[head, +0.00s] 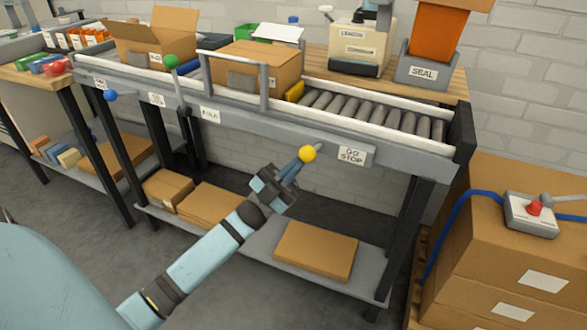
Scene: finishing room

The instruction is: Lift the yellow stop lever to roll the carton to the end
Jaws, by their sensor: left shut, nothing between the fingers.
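The yellow stop lever's ball knob (307,154) sticks out from the conveyor's front rail, left of the "GO STOP" label (352,156). A short grey rod shows just behind the knob. My left gripper (298,166) is shut and empty, its fingertips at the lower left of the knob; I cannot tell whether they touch it. A closed carton (272,64) sits on the conveyor behind a grey frame. A yellow stop piece (295,91) stands at the carton's right side. My right gripper is out of view.
Bare rollers (375,110) run right of the stop piece to the dark end plate (464,132). An open carton (152,40) stands further left. Green (171,62) and blue (110,95) knobs are along the rail. Stacked boxes (490,235) stand at the right. Flat cartons lie on the lower shelf.

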